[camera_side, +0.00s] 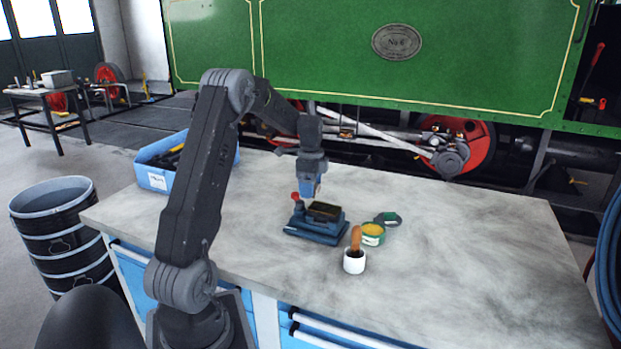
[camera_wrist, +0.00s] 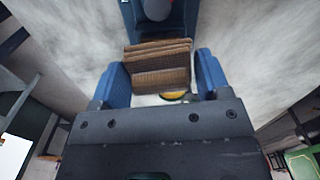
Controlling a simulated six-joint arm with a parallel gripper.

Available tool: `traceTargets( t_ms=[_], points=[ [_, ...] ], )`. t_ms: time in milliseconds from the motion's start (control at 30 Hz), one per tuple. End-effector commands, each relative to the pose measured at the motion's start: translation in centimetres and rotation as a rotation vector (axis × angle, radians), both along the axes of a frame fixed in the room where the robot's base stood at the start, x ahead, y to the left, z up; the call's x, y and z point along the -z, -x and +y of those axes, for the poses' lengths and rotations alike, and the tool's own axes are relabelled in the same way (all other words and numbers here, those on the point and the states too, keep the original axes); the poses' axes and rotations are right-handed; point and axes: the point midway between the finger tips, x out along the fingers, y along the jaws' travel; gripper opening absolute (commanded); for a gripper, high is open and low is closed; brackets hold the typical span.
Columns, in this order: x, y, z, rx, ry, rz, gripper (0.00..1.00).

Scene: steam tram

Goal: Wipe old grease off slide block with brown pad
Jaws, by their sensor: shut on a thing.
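A dark slide block (camera_side: 323,211) sits in the jaws of a blue vice (camera_side: 318,232) on the bench. In the wrist view, part of the blue vice (camera_wrist: 130,14) shows at the top, and I cannot make out the block there. My gripper (camera_side: 311,190) is above the vice, pointing down. In the wrist view its blue fingers (camera_wrist: 162,78) are shut on a brown ribbed pad (camera_wrist: 158,65). In the side view the pad is too small to make out, and I cannot tell whether it touches the block.
A white cup (camera_side: 354,265) with a wooden-handled tool (camera_side: 355,238), an open tin of yellow grease (camera_side: 373,233) and its dark lid (camera_side: 388,219) stand right of the vice. A blue bin (camera_side: 155,180) is at the back left. The bench's right side (camera_side: 490,270) is clear.

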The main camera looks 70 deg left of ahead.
Motion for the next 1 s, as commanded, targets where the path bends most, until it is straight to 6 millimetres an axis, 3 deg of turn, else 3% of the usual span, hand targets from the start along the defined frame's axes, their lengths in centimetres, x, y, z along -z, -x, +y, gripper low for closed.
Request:
traceTargets(
  t_ms=[367, 1000],
  points=[
    [4.2, 0.1, -0.1, -0.001, 0.004, 0.003, 0.51],
    [4.1, -4.1, -4.4, 0.002, 0.002, 0.002, 0.47]
  ],
)
